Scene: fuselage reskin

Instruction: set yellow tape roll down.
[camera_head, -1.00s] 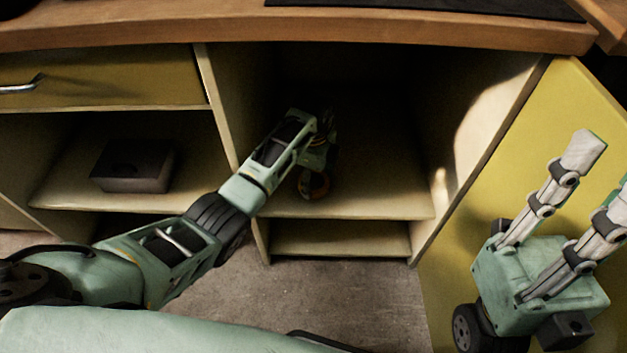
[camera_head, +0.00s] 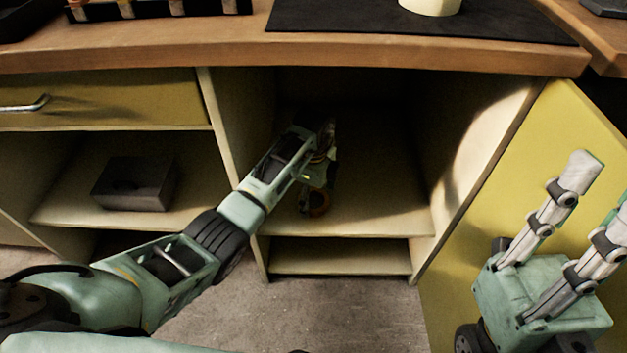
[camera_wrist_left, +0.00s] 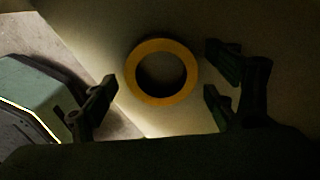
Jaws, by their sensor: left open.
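The yellow tape roll (camera_wrist_left: 131,76) shows in the left wrist view as a flat ring on the shelf, between the spread fingers and clear of both. In the head view my left gripper (camera_head: 319,178) is dark and partly hidden inside the bay. My right gripper (camera_head: 600,192) is at the right, fingers up, apart and empty.
The cabinet shelf (camera_head: 385,222) has free room right of the tape roll. The bay's walls stand close on both sides under the wooden countertop (camera_head: 400,58). A dark box (camera_head: 133,183) sits in the left compartment. A yellow door panel (camera_head: 565,120) stands behind my right gripper.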

